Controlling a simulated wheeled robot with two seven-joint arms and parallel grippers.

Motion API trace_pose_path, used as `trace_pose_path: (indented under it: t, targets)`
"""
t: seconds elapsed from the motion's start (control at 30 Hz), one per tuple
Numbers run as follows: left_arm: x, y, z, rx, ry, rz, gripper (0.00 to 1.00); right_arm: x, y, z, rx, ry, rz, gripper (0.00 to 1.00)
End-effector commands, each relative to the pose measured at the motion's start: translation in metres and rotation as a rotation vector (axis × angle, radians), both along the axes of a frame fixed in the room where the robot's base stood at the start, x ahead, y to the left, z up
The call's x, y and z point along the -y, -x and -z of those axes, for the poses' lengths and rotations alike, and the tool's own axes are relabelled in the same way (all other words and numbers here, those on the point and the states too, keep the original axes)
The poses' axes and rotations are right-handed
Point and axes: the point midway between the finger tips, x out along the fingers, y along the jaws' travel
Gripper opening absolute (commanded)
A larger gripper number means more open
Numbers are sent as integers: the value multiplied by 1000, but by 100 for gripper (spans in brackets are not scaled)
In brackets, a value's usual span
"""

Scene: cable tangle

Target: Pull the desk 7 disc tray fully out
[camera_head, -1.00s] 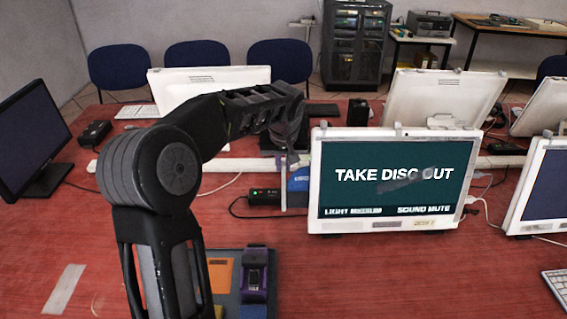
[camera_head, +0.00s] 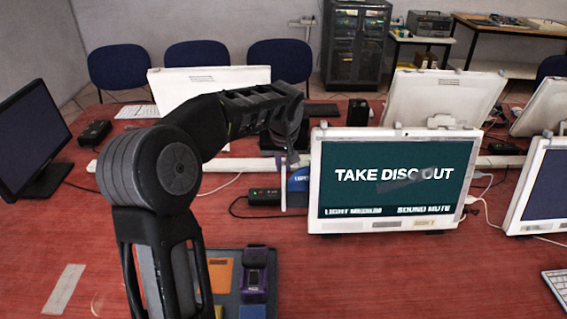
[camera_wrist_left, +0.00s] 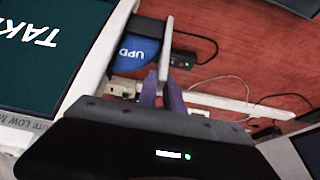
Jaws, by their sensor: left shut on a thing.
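The desk 7 monitor (camera_head: 315,200) has a white frame and its screen reads "TAKE DISC OUT". The disc tray sticks out from its left side; its pale front plate (camera_head: 284,190) stands apart from the monitor. A blue disc (camera_head: 299,180) with white lettering shows between plate and monitor, and also in the left wrist view (camera_wrist_left: 135,48). My left gripper (camera_head: 290,160) is at the plate. In the left wrist view its purple fingertips (camera_wrist_left: 160,94) are shut on the plate (camera_wrist_left: 166,50). My arm hides part of the table. My right gripper is not in view.
A black box with a green light (camera_head: 264,195) and its cable lie left of the tray. A white cable duct (camera_head: 235,163) runs behind. A grey mat with a purple device (camera_head: 254,278) lies in front. Red table (camera_head: 400,280) is clear below the monitor.

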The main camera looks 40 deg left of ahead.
Motion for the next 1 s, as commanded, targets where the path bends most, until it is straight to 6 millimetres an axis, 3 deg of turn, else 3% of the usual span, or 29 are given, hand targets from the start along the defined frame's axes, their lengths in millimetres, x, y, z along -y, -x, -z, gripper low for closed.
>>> trace_pose_path:
  t: [0.27, 0.63, 1.0]
  targets:
    - [-7, 5, 0, 1, -1, -2, 0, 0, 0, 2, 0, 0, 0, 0]
    - [-47, 35, 0, 1, -2, -1, 0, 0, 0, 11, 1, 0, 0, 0]
    - [-51, 38, -1, 2, 0, -1, 0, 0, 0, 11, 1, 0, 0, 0]
